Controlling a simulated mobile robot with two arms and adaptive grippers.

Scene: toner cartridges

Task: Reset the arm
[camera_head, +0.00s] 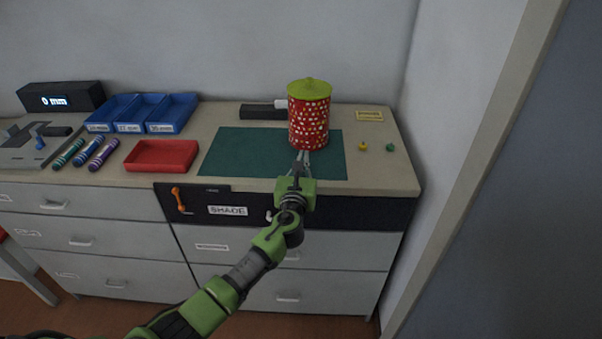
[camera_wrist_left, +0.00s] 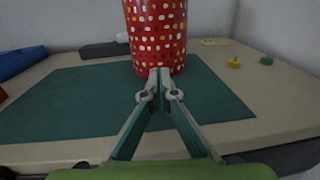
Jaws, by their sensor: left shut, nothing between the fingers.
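My left gripper (camera_head: 303,156) reaches over the front of the counter, above the dark green mat (camera_head: 235,152). Its fingers are shut and empty; their tips also show in the left wrist view (camera_wrist_left: 159,80). A red canister with pale spots and a yellow-green lid (camera_head: 309,115) stands upright on the mat, straight ahead of the fingertips. In the left wrist view the canister (camera_wrist_left: 157,35) is just beyond the tips; I cannot tell whether they touch it. My right gripper is not in view.
A red tray (camera_head: 162,156), blue bins (camera_head: 143,113) and several marker-like cylinders (camera_head: 87,152) are on the left. A yellow piece (camera_head: 363,147) and a green piece (camera_head: 390,148) lie right of the mat. A wall closes the right side. Drawers (camera_head: 100,235) are below the counter.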

